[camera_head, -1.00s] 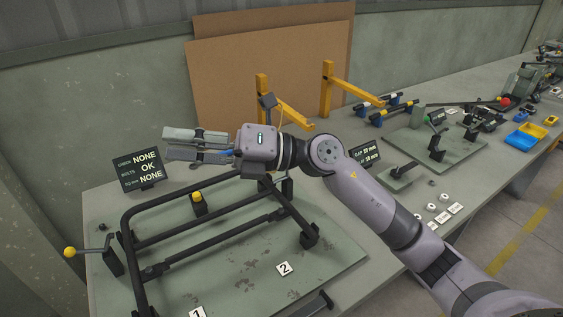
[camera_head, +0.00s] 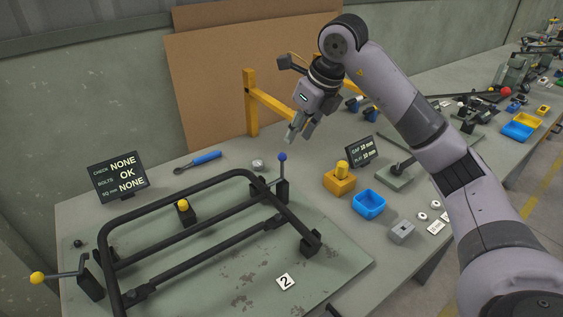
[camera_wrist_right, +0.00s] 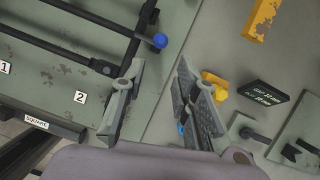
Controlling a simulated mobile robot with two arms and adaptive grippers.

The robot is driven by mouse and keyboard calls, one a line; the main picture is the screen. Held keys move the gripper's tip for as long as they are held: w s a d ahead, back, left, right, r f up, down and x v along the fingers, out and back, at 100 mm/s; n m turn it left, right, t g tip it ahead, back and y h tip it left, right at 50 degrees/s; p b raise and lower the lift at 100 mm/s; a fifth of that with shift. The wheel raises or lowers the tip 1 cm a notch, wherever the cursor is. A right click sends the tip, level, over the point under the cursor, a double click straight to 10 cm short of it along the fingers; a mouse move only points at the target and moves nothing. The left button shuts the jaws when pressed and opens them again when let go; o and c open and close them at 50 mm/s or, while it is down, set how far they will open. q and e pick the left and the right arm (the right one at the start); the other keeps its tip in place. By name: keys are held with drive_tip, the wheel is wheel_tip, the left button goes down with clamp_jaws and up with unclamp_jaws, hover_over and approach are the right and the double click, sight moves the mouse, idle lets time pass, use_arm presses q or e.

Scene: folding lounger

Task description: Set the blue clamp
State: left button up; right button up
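The blue clamp (camera_head: 282,184) stands at the back right corner of the black tube frame (camera_head: 184,240). Its lever points up and ends in a blue ball. In the right wrist view the blue ball (camera_wrist_right: 160,41) shows beyond the gap between my fingertips. My right gripper (camera_head: 297,134) is open and empty, tilted downward, above and behind the clamp and apart from it. Its spread fingers also show in the right wrist view (camera_wrist_right: 158,66). A yellow-ball clamp (camera_head: 37,278) has its lever lying sideways at the left. My left gripper is out of view.
A blue-handled tool (camera_head: 205,158) lies behind the frame. A display (camera_head: 119,177) reads NONE, OK, NONE. An orange block (camera_head: 340,183), a blue bin (camera_head: 369,204) and a grey block (camera_head: 402,232) stand right. A yellow bracket (camera_head: 251,105) rises behind.

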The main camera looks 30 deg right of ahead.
sight(285, 155)
drive_tip(key=p+x, duration=0.1)
drive_tip(key=x, duration=1.2)
drive_tip(key=shift+a, duration=0.1)
drive_tip(key=shift+c, duration=0.4)
drive_tip(key=shift+w, duration=0.1)
clamp_jaws()
drive_tip(key=shift+r, duration=0.15)
